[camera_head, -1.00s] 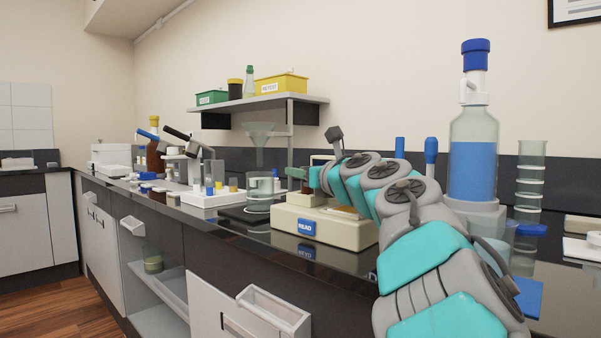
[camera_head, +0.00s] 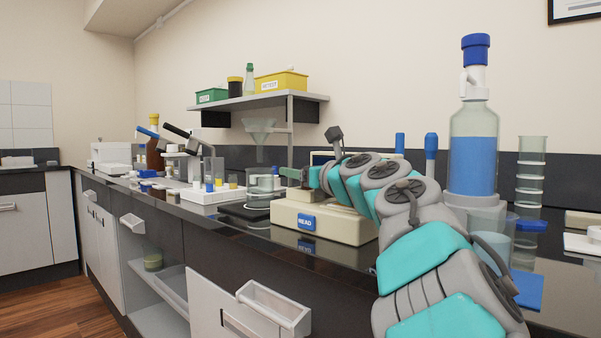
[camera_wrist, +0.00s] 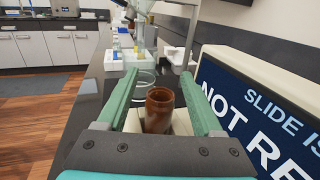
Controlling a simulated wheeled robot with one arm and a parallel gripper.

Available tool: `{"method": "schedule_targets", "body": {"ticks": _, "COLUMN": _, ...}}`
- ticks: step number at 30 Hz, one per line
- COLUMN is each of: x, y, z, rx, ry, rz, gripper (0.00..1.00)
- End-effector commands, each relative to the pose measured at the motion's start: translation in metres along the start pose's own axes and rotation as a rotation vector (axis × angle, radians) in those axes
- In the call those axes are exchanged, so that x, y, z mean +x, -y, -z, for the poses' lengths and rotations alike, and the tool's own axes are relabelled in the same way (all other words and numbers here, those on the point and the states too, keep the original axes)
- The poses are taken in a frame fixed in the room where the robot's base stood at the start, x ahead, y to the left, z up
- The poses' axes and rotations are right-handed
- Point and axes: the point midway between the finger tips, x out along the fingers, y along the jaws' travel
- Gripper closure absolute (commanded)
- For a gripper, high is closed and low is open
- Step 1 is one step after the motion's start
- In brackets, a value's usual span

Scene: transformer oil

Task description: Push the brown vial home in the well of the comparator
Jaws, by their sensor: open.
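The brown vial (camera_wrist: 158,108) stands upright, open mouth up, between the two green fingers of my gripper (camera_wrist: 166,85) in the wrist view. The fingers are open, with a gap to the vial on each side. The vial's lower part is hidden behind my gripper's body, so its depth in the well cannot be seen. The cream comparator (camera_head: 322,222), with a blue READ label, sits on the dark bench in the head view. My gripper (camera_head: 288,173) is low over its left end. The vial cannot be made out there.
A display (camera_wrist: 262,110) with large white text stands close to the right of my gripper. A blue-filled bottle (camera_head: 473,165) stands right of my arm.

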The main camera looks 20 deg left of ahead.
Motion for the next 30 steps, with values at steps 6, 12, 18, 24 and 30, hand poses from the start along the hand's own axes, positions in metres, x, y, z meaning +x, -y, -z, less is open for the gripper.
{"method": "schedule_targets", "body": {"ticks": 6, "x": -0.011, "y": 0.000, "z": 0.001, "rx": -0.002, "ry": -0.001, "rz": 0.001, "gripper": 0.32}}
{"method": "schedule_targets", "body": {"ticks": 12, "x": -0.037, "y": 0.000, "z": 0.001, "rx": 0.000, "ry": 0.001, "rz": 0.003, "gripper": 0.32}}
{"method": "schedule_targets", "body": {"ticks": 18, "x": -0.062, "y": 0.001, "z": 0.000, "rx": 0.000, "ry": 0.001, "rz": 0.005, "gripper": 0.32}}
{"method": "schedule_targets", "body": {"ticks": 24, "x": -0.075, "y": 0.000, "z": 0.001, "rx": -0.001, "ry": 0.000, "rz": 0.001, "gripper": 0.32}}
{"method": "schedule_targets", "body": {"ticks": 30, "x": -0.078, "y": 0.000, "z": 0.000, "rx": 0.000, "ry": 0.000, "rz": 0.001, "gripper": 0.32}}
